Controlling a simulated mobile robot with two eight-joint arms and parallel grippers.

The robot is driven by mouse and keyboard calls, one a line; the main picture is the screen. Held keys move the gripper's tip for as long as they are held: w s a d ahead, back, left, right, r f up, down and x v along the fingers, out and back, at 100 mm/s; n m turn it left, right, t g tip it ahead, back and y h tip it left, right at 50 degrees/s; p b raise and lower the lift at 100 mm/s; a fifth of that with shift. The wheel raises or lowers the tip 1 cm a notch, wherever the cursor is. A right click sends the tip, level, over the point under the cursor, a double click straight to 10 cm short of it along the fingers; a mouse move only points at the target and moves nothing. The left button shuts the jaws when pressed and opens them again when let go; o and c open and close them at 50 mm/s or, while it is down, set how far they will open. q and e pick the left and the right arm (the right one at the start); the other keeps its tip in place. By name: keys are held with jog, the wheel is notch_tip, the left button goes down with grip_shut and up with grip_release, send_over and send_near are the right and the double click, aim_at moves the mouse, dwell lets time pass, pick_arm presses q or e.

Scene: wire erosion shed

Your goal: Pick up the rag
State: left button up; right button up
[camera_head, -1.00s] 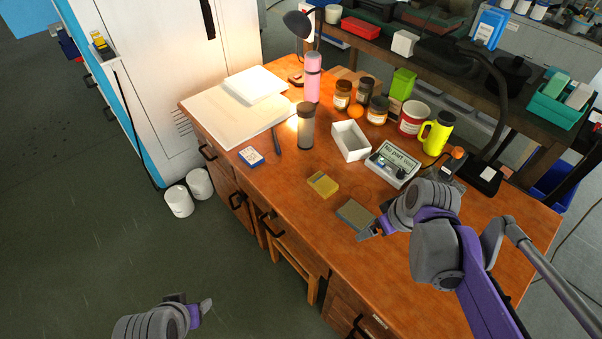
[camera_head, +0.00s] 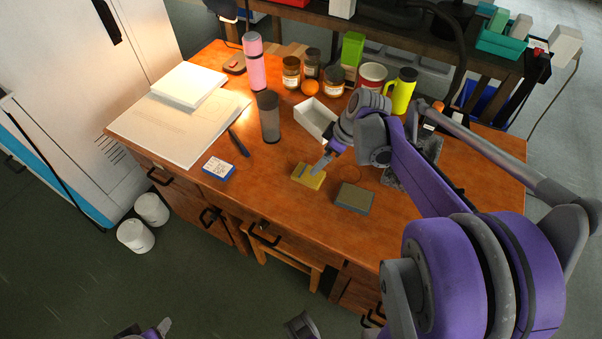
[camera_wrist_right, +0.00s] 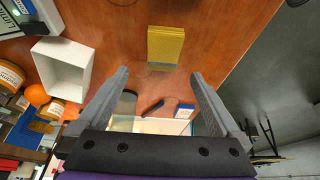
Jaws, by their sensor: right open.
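The rag (camera_head: 308,176) appears to be the flat, folded yellow piece on the wooden desk, near its front edge. In the right wrist view the rag (camera_wrist_right: 165,45) lies ahead of the fingertips, between their lines and apart from them. My right gripper (camera_head: 322,165) is just above or beside the rag in the head view and covers part of it. The wrist view shows my right gripper (camera_wrist_right: 159,74) open and empty. My left gripper (camera_head: 160,329) is at the bottom edge, away from the desk and mostly cut off.
A grey-green block (camera_head: 354,198) lies right of the rag. A blue-and-white card box (camera_head: 219,168) lies left. Bare desk separates it from the rag.

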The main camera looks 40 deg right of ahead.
jog(key=x, duration=0.3)
jog(key=shift+s+d, duration=0.1)
jog(key=shift+s, duration=0.05)
jog(key=shift+a+b+x, duration=0.15)
jog(key=shift+b+x, duration=0.15)
jog(key=shift+x, duration=1.25)
jog(key=shift+a+b+x, duration=0.15)
jog(key=shift+b+x, duration=0.15)
jog(key=shift+x, duration=1.3)
jog(key=shift+s, duration=0.15)
jog(key=shift+r, duration=0.1)
jog(key=shift+c, duration=0.3)
jog(key=c, duration=1.2)
notch_tip(320, 180, up, 10)
jog(key=shift+p, duration=0.8)
